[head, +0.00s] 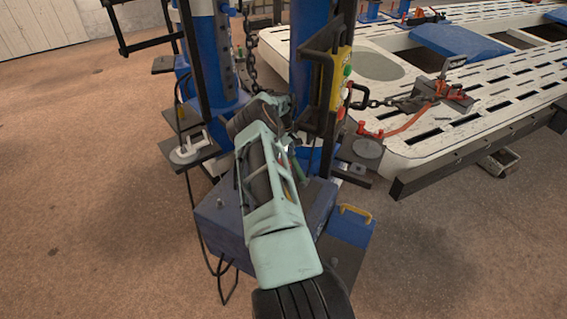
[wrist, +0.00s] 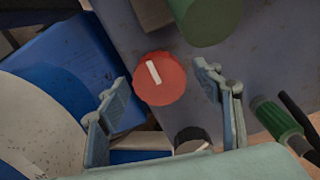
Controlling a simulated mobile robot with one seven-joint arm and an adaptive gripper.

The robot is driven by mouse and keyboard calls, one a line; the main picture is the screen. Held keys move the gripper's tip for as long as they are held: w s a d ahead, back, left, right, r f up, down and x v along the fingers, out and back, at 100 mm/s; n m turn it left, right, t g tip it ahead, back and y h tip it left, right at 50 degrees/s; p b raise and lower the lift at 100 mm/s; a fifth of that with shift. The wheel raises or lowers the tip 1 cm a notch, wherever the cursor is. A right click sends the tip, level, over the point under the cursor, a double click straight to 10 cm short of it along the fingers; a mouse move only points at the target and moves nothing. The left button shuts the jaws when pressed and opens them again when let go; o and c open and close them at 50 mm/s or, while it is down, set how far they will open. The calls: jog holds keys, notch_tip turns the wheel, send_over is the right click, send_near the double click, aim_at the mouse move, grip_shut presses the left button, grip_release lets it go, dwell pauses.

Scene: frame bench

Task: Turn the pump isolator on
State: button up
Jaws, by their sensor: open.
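A round red rotary knob (wrist: 148,92), which looks like the pump isolator, shows in the wrist view on a grey-blue panel (wrist: 135,35). Its white bar points nearly up the picture, its top leaning slightly left. My gripper (wrist: 161,75) is open, with one finger left of the knob and one right of it. I see no contact with the knob, and cannot tell how far it is in depth. In the head view my arm reaches over the grey-blue pump box (head: 222,228) and hides the knob and the fingertips.
In the wrist view a black knob (wrist: 190,135) with a white mark is just below; a green cylinder (wrist: 205,18) and green connector (wrist: 278,120) are to the right. In the head view, blue posts (head: 306,65), a chain (head: 385,101) and the white frame bench (head: 430,140) crowd the area.

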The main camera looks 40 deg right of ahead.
jog(key=c, duration=1.2)
jog(key=shift+o, duration=0.2)
